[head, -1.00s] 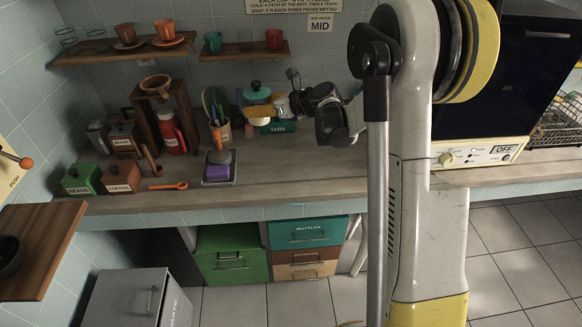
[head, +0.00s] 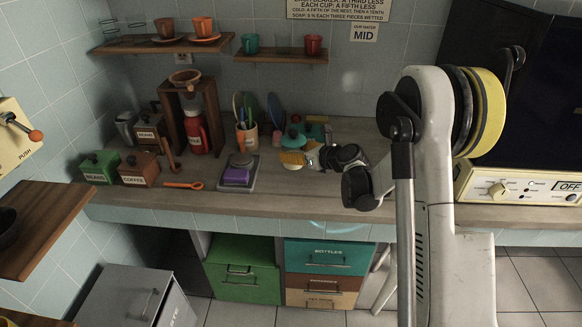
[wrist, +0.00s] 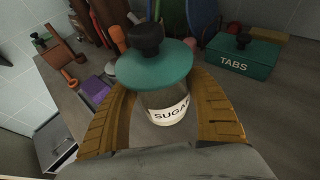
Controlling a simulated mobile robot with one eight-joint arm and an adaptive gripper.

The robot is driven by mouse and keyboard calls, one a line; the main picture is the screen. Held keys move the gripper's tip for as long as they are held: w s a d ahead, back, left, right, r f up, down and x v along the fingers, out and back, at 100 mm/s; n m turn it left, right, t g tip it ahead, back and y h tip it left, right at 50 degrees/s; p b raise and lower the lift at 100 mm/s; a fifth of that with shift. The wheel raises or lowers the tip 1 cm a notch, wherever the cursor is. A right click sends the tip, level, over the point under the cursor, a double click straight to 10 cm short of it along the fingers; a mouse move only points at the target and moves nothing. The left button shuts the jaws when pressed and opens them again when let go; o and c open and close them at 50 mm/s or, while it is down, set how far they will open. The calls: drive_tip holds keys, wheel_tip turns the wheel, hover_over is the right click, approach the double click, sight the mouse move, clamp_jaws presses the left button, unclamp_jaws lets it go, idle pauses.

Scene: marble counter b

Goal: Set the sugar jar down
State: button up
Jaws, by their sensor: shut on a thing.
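The sugar jar (wrist: 165,103) is a clear jar with a white SUGAR label, a teal lid and a dark knob. In the wrist view it stands between the two yellow-brown fingers of my gripper (wrist: 165,118), which are shut around its body. In the head view the jar's teal lid (head: 293,139) shows at the end of my arm, with my gripper (head: 292,157) at the jar's front and right. The jar is over the wooden counter (head: 330,207). I cannot tell whether its base touches the counter.
A scale with a purple block (head: 236,177) lies left of the jar. A utensil cup (head: 246,138) stands behind it, and a teal TABS box (wrist: 240,58) is behind to the right. An orange spoon (head: 184,185) lies further left. The counter in front is bare.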

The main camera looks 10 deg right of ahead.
drive_tip(key=shift+x, duration=1)
drive_tip(key=shift+s+f+b, duration=0.1)
drive_tip(key=shift+f+b, duration=1.15)
drive_tip(key=shift+f, duration=0.9)
drive_tip(key=shift+f, duration=0.25)
drive_tip(key=o, duration=1.4)
drive_tip(key=shift+r, duration=0.1)
drive_tip(key=shift+r, duration=0.1)
